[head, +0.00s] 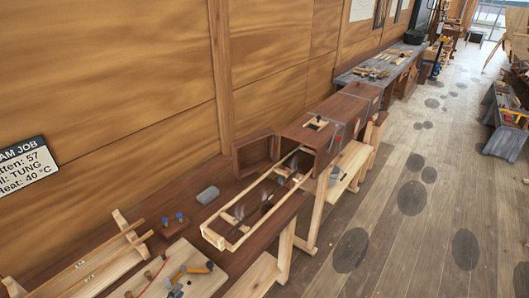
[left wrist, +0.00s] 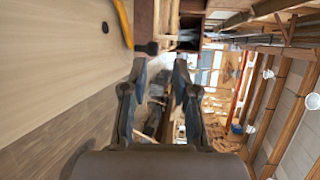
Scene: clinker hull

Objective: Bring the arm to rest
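My left gripper (left wrist: 158,80) shows in the left wrist view. Its two dark fingers stand apart with a gap between them, and nothing is held. I cannot make out either arm in the head view. My right gripper shows in neither view. A pale board (head: 208,282) with tools lies at the bottom of the head view. A tool with an orange handle (head: 196,268) lies on it. In the left wrist view, a yellow-orange curved handle (left wrist: 124,22) lies on a pale surface (left wrist: 60,70), left of the fingers.
A long wooden bench runs along the wall. It carries an open wooden frame (head: 240,236), a brown box (head: 308,132), a grey block (head: 208,195) and a small block with blue knobs (head: 172,226). Wooden rails (head: 95,265) stand at left.

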